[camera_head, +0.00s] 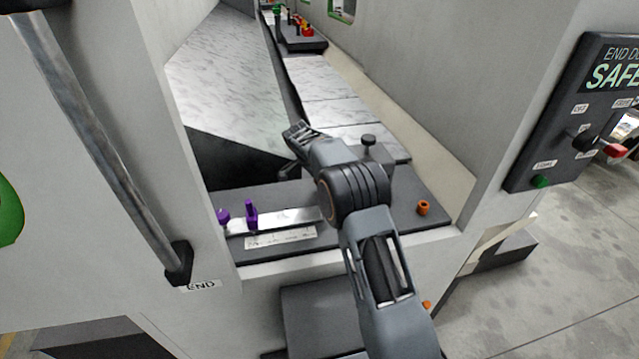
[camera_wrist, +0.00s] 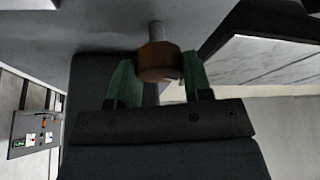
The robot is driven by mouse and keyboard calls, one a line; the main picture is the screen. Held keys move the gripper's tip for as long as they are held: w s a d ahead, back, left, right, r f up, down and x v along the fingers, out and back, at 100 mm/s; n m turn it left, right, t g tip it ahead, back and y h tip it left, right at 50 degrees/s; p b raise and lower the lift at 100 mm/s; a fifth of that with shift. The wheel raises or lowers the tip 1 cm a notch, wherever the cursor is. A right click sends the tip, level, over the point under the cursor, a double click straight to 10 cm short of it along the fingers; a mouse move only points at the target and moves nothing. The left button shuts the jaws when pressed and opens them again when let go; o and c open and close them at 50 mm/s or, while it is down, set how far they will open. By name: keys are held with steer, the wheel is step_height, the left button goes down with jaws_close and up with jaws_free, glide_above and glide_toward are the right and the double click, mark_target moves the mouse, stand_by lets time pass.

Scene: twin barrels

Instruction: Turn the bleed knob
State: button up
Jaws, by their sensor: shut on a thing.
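My gripper (camera_wrist: 161,72) shows in the wrist view with its two green fingers shut on an orange-brown knob (camera_wrist: 158,58). The knob sits on a short grey stem that runs up to a dark grey surface. In the head view my gripper (camera_head: 298,134) is at the end of my arm, over the far edge of the dark plate (camera_head: 400,190). The held knob is hidden there. No label for it shows, so I cannot tell from a marking that it is the bleed knob.
An orange knob (camera_head: 423,208) and a black knob (camera_head: 368,141) stand on the plate, right of my gripper. A metal strip with purple pegs (camera_head: 251,214) lies at the left. Machine walls enclose both sides. A switch panel (camera_head: 580,120) is at the right.

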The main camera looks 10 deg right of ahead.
steer(key=n+b, duration=0.1)
steer(key=n, duration=0.1)
steer(key=n+t+b, duration=0.1)
steer(key=n+b, duration=0.1)
steer(key=shift+n+t+y, duration=0.3)
steer(key=shift+n+y, duration=0.1)
steer(key=shift+r, duration=0.1)
stand_by(0.4)
steer(key=o, duration=0.9)
steer(key=shift+s, duration=0.1)
steer(key=b+v, duration=0.1)
steer(key=v, duration=1.2)
steer(key=shift+s+r, duration=0.1)
steer(key=shift+r, duration=0.3)
steer(key=shift+n, duration=0.4)
